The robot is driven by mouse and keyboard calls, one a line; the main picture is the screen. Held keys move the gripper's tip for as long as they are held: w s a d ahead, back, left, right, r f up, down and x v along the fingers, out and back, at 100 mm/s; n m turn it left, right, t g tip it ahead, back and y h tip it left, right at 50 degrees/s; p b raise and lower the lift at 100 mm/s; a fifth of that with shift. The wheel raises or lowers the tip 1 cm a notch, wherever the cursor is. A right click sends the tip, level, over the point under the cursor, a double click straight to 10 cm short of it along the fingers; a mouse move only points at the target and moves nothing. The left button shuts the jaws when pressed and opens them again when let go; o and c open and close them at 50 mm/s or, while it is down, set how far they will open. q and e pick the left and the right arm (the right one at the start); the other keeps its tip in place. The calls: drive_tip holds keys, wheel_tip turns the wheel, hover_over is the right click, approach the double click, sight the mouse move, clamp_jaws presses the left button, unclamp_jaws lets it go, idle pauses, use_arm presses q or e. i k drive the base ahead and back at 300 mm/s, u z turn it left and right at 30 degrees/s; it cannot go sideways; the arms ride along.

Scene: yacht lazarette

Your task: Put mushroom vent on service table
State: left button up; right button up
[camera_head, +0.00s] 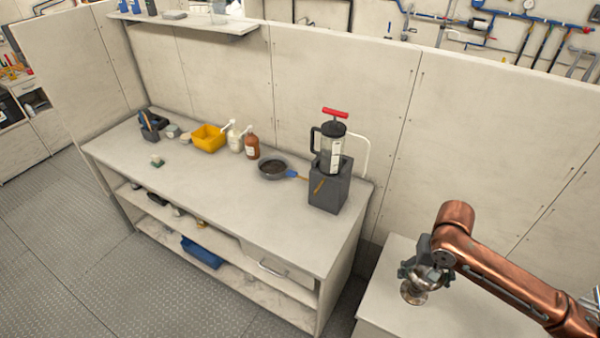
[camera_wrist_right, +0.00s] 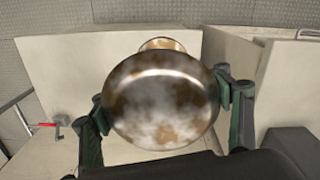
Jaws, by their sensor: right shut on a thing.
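The mushroom vent (camera_head: 413,293) is a rusty, worn metal piece with a round domed cap; in the wrist view its cap (camera_wrist_right: 160,105) faces the camera and a narrower part shows beyond it. My right gripper (camera_head: 426,276) is shut on it, with one finger on each side of the cap. The vent is over a plain white top (camera_head: 385,315) at the lower right; I cannot tell whether it touches that surface. A long pale table (camera_head: 215,190) with a drawer and lower shelves stands left of the gripper. Which one is the service table is not marked. My left gripper is not in view.
On the long table are a dark grey block (camera_head: 328,190) with a clear red-handled jug, a pan (camera_head: 272,168), two pump bottles, a yellow bin (camera_head: 208,138) and small items. Its front middle is clear. A panel wall (camera_head: 340,80) runs behind.

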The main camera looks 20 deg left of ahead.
sight(192, 176)
drive_tip(key=u, duration=0.1)
drive_tip(key=k, duration=0.4)
drive_tip(key=u, duration=0.55)
drive_tip(key=i, duration=0.9)
drive_tip(key=u, duration=0.7)
drive_tip(key=i, duration=0.45)
drive_tip(key=u, duration=0.6)
drive_tip(key=i, duration=1.35)
drive_tip(key=z, duration=0.1)
